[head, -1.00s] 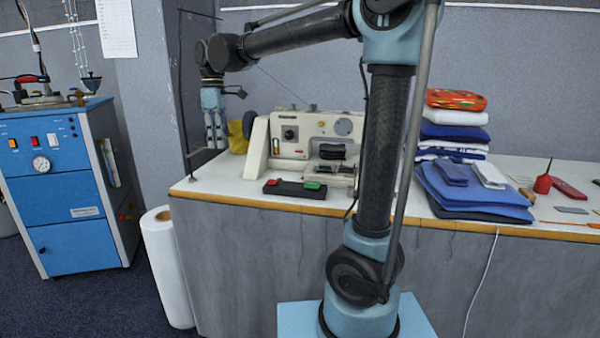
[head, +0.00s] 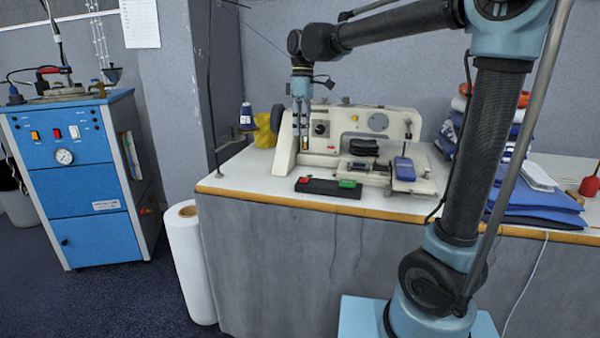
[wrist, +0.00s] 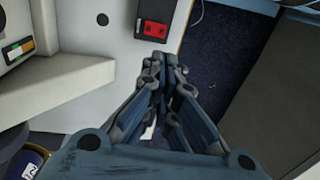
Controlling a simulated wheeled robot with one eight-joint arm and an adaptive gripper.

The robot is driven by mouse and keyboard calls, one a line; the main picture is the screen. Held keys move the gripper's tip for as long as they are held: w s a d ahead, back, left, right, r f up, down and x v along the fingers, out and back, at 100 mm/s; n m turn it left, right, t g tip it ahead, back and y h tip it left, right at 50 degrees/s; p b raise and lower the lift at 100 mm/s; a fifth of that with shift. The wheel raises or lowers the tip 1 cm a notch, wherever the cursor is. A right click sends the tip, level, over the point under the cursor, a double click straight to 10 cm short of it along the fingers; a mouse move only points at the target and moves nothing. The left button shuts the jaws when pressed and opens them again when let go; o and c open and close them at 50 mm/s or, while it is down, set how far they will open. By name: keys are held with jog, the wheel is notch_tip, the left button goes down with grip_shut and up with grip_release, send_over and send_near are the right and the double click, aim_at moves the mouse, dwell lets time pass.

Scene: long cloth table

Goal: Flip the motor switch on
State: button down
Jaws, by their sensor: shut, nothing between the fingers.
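A white sewing machine (head: 345,122) stands on the table. A small lit switch (head: 306,143) is low on its left front; the wrist view shows it as an orange, green and white switch panel (wrist: 17,49) at the left edge. A dark box (head: 328,188) with a red button (head: 305,180) and a green button (head: 347,184) lies at the table's front. The red button (wrist: 155,29) shows beyond my fingertips in the wrist view. I cannot tell which is the motor switch. My gripper (head: 301,126) is shut and empty, pointing down by the machine's left end.
A blue device (head: 403,168) sits at the machine's right. A thread spool (head: 246,116) and yellow cloth (head: 264,130) are left of it. Folded clothes (head: 530,200) are stacked at right. A white roll (head: 190,262) stands on the floor beside a blue cabinet (head: 85,190).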

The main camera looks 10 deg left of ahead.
aim_at(299, 182)
jog(key=f, duration=0.4)
jog(key=s+f, duration=0.1)
jog(key=f, duration=0.9)
jog(key=shift+s+a, duration=0.1)
jog(key=shift+s, duration=0.3)
jog(key=shift+s+f+t, duration=0.1)
jog(key=shift+f+t, duration=0.2)
jog(key=shift+t, duration=0.1)
jog(key=shift+w+r, duration=0.25)
jog(key=shift+w, duration=0.5)
notch_tip(299, 182, up, 14)
jog(key=s, duration=0.1)
jog(key=shift+s, duration=0.3)
jog(key=shift+f, duration=0.1)
